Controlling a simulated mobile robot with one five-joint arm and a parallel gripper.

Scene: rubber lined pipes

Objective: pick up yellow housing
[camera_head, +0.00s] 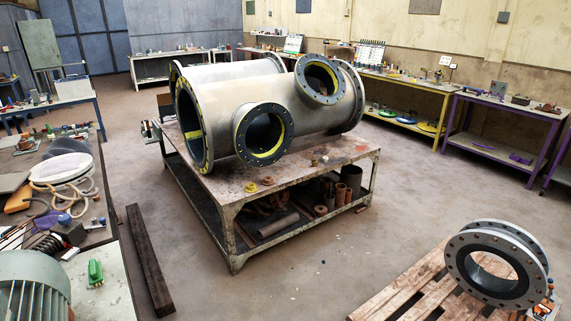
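An orange-yellow item (18,200) lies on the left workbench among hoses and tools. I cannot tell if it is a housing. My gripper is not in view.
A large grey pipe with yellow-lined flanges (240,85) fills the central table. A dark beam (149,260) lies on the floor at left. A flanged ring (497,262) stands on a wooden pallet (408,290) at right. Open floor (330,265) lies between table and pallet.

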